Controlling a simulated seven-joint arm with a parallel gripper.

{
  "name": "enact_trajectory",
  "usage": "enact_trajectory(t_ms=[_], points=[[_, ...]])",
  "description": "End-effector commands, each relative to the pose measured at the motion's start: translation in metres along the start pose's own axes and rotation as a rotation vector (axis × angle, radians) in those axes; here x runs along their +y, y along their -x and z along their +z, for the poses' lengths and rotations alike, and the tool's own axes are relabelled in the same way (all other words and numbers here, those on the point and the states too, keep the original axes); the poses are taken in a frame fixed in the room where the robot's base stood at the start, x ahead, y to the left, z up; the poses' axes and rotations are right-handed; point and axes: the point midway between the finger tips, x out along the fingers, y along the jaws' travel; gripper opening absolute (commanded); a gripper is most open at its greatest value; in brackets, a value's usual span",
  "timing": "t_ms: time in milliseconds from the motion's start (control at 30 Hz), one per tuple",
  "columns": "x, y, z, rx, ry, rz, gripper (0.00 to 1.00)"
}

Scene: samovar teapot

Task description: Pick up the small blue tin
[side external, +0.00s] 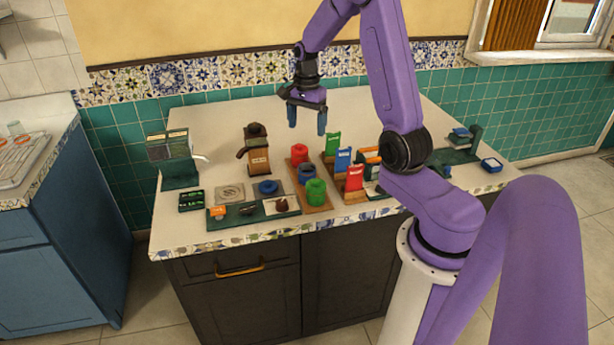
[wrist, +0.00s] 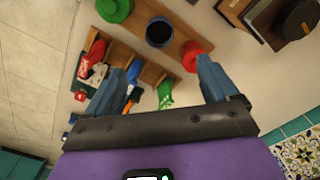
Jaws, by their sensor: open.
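The small blue tin (side external: 307,174) stands on a narrow wooden board, between a red tin (side external: 299,153) and a green tin (side external: 316,192). In the wrist view the blue tin (wrist: 160,32) shows from above with a dark round top, beyond my fingertips. My gripper (side external: 307,126) is open and empty, raised above the back of the counter. In the wrist view the two blue fingers of my gripper (wrist: 162,66) are spread wide, with the red tin (wrist: 196,56) close to the right fingertip in the picture.
Green, blue and red upright packets (side external: 343,159) stand right of the tins. A brown box with a spout (side external: 257,157) and a green machine (side external: 178,160) stand to the left. The counter's back left is clear.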

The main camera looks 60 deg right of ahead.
Motion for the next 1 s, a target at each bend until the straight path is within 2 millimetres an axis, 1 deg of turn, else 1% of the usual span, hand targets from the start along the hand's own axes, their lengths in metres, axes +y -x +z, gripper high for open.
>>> enact_trajectory(t_ms=[300, 500, 600, 700, 867, 1000], points=[[0.002, -0.059, 0.001, -0.003, 0.004, 0.007, 0.87], [0.002, -0.093, 0.002, -0.003, 0.005, 0.006, 0.87], [0.001, -0.105, 0.001, -0.002, 0.004, 0.005, 0.87], [0.001, -0.112, 0.001, -0.002, 0.003, 0.003, 0.87], [0.001, -0.119, 0.001, -0.001, 0.004, 0.002, 0.87], [0.002, -0.135, 0.001, -0.002, 0.005, 0.004, 0.87]])
